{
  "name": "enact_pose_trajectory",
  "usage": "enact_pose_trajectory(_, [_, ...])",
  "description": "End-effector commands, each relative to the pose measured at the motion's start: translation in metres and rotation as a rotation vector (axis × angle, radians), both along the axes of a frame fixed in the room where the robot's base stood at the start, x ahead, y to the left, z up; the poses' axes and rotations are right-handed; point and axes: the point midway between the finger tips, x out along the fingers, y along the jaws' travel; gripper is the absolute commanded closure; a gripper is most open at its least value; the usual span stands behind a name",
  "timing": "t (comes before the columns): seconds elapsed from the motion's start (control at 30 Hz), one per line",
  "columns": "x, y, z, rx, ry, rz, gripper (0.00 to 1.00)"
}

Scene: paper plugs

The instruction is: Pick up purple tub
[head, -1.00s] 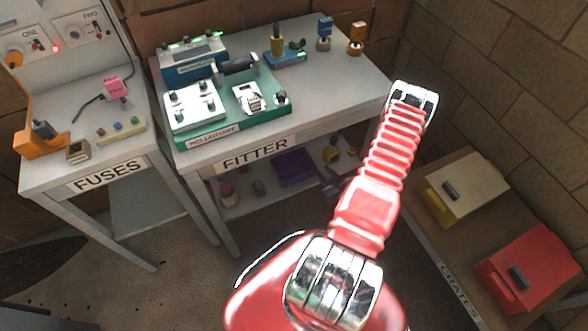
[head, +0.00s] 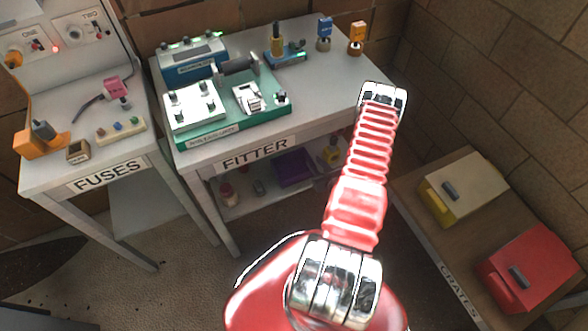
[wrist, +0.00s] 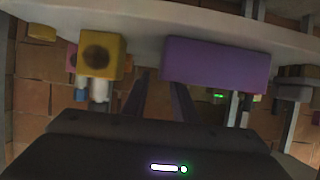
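The purple tub (head: 292,168) sits on the lower shelf under the FITTER bench in the head view. In the wrist view the tub (wrist: 217,63) is a wide purple block hanging from the pale shelf, as that picture looks upside down. My gripper (wrist: 160,78) shows there as two dark fingers set apart, with nothing between them. The fingertips point at the gap between the tub and a yellow block, with the tub to the right. In the head view my red arm reaches toward the bench and its gripper is hidden.
The yellow block (wrist: 101,56) with a round dark hole stands on the same shelf. The shelf (wrist: 170,22) and the bench top (head: 325,80) bound the space. Yellow and red crates stand on the right.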

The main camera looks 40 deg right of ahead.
Motion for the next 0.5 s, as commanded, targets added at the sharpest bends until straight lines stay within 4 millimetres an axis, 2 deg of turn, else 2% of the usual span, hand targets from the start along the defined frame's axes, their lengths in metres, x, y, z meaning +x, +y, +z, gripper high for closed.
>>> enact_pose_trajectory(0.3, [0.037, -0.009, -0.016, 0.000, 0.000, 0.002, 0.74])
enact_pose_trajectory(0.5, [0.042, -0.012, -0.019, 0.001, 0.000, 0.000, 0.74])
